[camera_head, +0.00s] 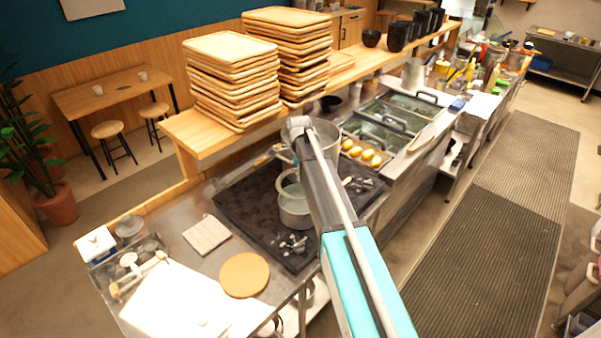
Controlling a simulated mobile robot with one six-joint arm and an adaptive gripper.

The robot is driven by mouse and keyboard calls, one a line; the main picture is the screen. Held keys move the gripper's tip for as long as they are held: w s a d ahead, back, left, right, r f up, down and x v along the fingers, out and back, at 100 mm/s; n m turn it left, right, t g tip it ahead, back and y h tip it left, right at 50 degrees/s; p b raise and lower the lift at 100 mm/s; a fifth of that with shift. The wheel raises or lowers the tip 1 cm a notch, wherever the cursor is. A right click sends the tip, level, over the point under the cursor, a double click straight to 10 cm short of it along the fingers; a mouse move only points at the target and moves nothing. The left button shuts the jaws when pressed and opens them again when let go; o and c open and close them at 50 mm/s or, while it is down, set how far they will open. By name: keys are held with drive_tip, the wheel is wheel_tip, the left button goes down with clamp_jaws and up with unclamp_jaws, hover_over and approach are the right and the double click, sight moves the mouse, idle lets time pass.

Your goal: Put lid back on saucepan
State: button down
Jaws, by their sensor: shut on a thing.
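A grey metal saucepan (294,214) stands on the dark cooktop (262,236), just left of my arm. Its top looks open, with no lid seen on it; my arm covers its right edge. A larger grey pot (327,133) is partly visible behind the upper end of my arm. My arm rises from the bottom of the view and ends at a grey joint above the cooktop. My gripper cannot be made out; the arm seems to hide it. I cannot make out the saucepan's lid or anything held.
Stacked wooden trays (232,80) fill the raised wooden shelf behind the cooktop. A round brown board (245,275) and a striped cloth (206,235) lie on the counter at left. Yellow items (362,151) sit right of my arm. Metal bins (378,130) stand farther back.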

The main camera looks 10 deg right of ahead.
drive_tip(key=shift+f, duration=0.1)
drive_tip(key=shift+f+b, duration=3.05)
drive_tip(key=shift+b, duration=0.05)
drive_tip(key=shift+d+f+b, duration=0.1)
drive_tip(key=shift+f+b, duration=0.3)
drive_tip(key=shift+b, duration=0.05)
idle(0.6)
idle(0.3)
drive_tip(key=shift+c, duration=0.6)
unclamp_jaws()
drive_tip(key=shift+o, duration=0.6)
drive_tip(key=shift+r, duration=0.1)
